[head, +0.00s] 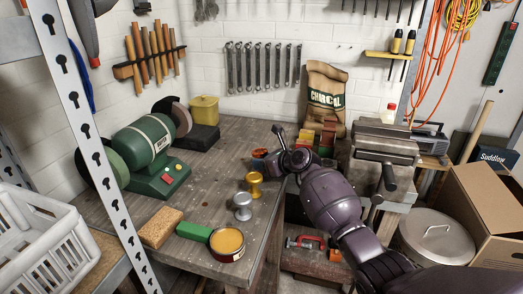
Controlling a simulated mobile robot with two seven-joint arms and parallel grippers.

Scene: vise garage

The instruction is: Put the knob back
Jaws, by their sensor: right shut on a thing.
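A gold knob (254,185) stands upright on the wooden workbench (215,160). A silver knob (242,206) stands just in front of it, to its left. My right gripper (274,161) reaches over the bench from the right, just behind and to the right of the gold knob. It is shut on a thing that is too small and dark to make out. A grey, rounded part (279,132) rises beside the gripper; I cannot tell whether the gripper touches it. My left gripper is not in view.
A green bench grinder (152,145) stands at the back left. An open tin (227,243), a green block (194,231) and a sponge-like block (162,227) line the front edge. A vise (383,150) stands right of my arm. A shelf post (92,150) crosses the left.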

